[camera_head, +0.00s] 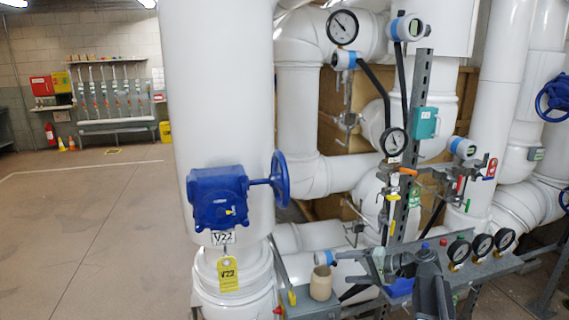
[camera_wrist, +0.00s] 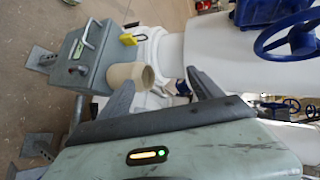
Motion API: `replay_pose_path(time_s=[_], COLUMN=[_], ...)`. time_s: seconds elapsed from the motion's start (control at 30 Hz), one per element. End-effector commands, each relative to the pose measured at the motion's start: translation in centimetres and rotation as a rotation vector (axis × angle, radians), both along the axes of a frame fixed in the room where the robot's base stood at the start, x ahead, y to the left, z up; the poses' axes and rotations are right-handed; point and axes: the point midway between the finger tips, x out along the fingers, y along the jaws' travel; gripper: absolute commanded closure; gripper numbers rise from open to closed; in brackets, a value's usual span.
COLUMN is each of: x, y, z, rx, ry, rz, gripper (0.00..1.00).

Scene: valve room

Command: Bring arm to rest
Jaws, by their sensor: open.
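My gripper (camera_head: 370,268) is in the lower right middle of the head view, in front of the pipes, with my dark arm coming up from below. In the wrist view my gripper (camera_wrist: 160,79) has its two dark fingers spread apart with nothing held between them. A beige cup (camera_head: 321,283) stands on a grey box to the left of the gripper. In the wrist view the cup (camera_wrist: 131,76) appears close beside the left finger, partly covered by it; I cannot tell whether they touch.
A blue valve actuator (camera_head: 219,198) with a handwheel (camera_head: 281,179) sits on the large white pipe, with a yellow V22 tag (camera_head: 228,274) below. A grey post (camera_head: 411,150) with gauges rises behind the gripper. Three gauges (camera_head: 482,245) stand at right. Open floor (camera_head: 90,220) lies at left.

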Motion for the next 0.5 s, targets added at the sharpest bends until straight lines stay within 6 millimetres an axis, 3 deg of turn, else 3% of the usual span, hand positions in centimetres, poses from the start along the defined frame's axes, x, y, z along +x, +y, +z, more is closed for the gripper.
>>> replay_pose_path(time_s=[0.03,0.1,0.23,0.3,0.37,0.47,0.5], x=[-1.4,-3.3,-7.4,-10.0,-11.7,-14.1,-14.9], y=[4.1,8.1,13.1,14.4,14.4,12.4,10.9], z=[-1.5,-3.7,-7.5,-9.5,-10.9,-12.6,-13.1], rx=[-0.066,-0.168,-0.377,-0.511,-0.621,-0.795,-0.86], ry=[0.026,0.063,0.12,0.152,0.175,0.219,0.24], rz=[0.068,0.152,0.291,0.357,0.398,0.434,0.434], gripper=[0.25,0.25,0.25,0.25,0.25,0.25,0.25])
